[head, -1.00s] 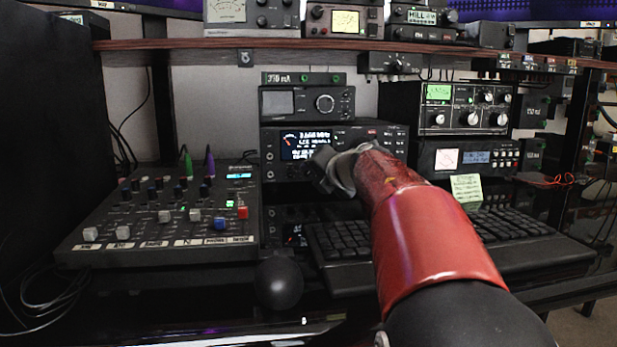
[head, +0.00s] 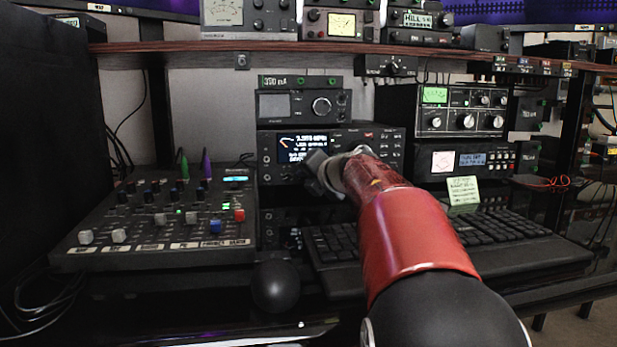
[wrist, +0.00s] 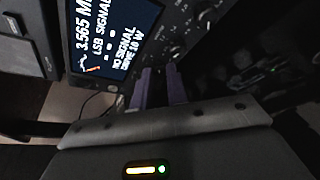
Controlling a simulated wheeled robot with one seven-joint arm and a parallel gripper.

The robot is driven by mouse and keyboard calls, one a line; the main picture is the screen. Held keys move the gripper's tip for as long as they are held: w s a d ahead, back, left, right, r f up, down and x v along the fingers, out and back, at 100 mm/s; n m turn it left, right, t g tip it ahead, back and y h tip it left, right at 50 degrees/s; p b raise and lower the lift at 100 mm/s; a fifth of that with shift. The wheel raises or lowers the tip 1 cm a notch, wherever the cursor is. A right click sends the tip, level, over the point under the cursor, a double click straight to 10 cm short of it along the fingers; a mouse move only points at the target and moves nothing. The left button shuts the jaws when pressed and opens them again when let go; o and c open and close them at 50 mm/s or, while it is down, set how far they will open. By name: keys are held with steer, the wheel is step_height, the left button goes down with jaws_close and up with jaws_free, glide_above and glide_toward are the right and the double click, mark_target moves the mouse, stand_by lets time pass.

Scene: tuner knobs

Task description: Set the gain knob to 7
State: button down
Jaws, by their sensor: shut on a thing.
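The black radio transceiver (head: 357,140) stands in the middle of the bench, with a lit screen (head: 300,147) at its left. My gripper (head: 318,165) is at its front panel, just below and right of the screen. In the wrist view my two purple fingers (wrist: 158,72) reach to the panel beside the screen (wrist: 112,38), nearly together, shut on a small knob. The knob is hidden between the fingertips, and its label and setting cannot be read. The screen shows 3.565 M, LSB and NO SIGNAL.
A mixer (head: 165,225) with several knobs and faders stands left. A keyboard (head: 420,240) lies under my arm, and a black ball (head: 277,286) is in front. A tuner (head: 463,122) with large knobs stands right. A wooden shelf (head: 330,47) runs above.

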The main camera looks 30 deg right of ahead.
steer(key=shift+m+y, duration=0.3)
steer(key=shift+m, duration=0.2)
steer(key=c, duration=1.4)
jaws_free()
steer(key=shift+p+v, duration=0.6)
steer(key=shift+v, duration=3.3)
steer(key=shift+f, duration=0.2)
